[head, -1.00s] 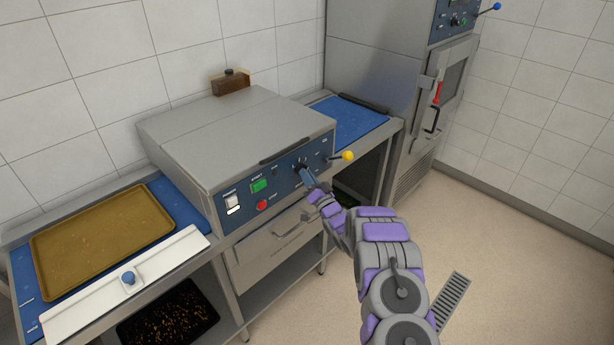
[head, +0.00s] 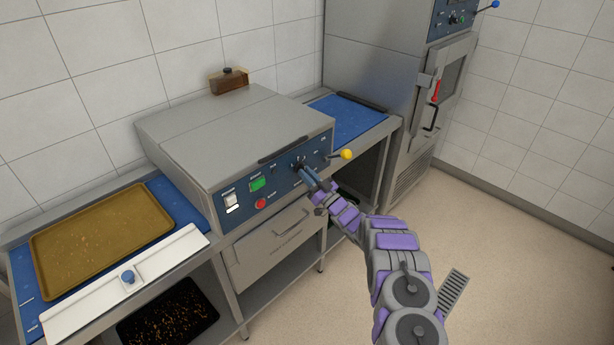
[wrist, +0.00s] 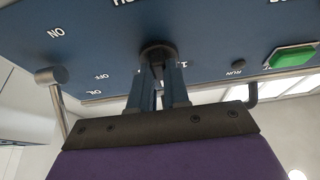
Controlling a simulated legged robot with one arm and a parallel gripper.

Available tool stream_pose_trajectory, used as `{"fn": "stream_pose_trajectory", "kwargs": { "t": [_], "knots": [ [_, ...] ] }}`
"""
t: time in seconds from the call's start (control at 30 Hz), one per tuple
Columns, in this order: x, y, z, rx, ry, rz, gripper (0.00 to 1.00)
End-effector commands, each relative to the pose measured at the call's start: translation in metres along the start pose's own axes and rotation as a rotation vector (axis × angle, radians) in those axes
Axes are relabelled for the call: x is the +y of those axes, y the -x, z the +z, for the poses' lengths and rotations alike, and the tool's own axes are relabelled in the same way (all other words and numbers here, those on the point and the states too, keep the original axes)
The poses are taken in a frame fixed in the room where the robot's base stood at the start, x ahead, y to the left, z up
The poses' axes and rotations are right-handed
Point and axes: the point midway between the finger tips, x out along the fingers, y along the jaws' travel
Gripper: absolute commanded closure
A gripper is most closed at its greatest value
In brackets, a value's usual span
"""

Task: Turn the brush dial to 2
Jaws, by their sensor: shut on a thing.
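The blue control panel (head: 275,180) is on the front of the steel machine. The brush dial (wrist: 158,51), a dark round knob, is on this panel. In the head view it is largely hidden behind my fingers. My gripper (head: 304,171) reaches the panel from the front right. In the wrist view its two blue fingers (wrist: 158,85) are shut on the dial. The panel lettering there is upside down and partly cut off. The dial's pointer and numbers are too small or hidden to read.
A yellow-knobbed lever (head: 346,154) sticks out right of the dial. A green button (head: 257,184), a red button (head: 260,203) and a white switch (head: 231,202) are to its left. A brown tray (head: 100,240) lies on the left blue surface. Floor at right is clear.

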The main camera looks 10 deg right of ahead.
Motion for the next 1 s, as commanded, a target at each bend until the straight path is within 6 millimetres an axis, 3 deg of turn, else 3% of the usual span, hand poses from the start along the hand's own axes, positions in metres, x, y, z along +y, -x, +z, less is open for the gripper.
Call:
{"fn": "stream_pose_trajectory", "kwargs": {
  "t": [0.43, 0.47, 0.7, 1.0],
  "knots": [
    [0.0005, 0.0022, 0.0032, -0.007, 0.008, -0.002, 1.00],
    [0.0005, 0.0021, 0.0032, -0.007, 0.008, -0.002, 0.83],
    [0.0000, 0.0015, 0.0010, -0.004, 0.009, -0.003, 0.60],
    [0.0001, 0.0028, 0.0000, -0.003, 0.010, -0.003, 0.58]
  ]
}}
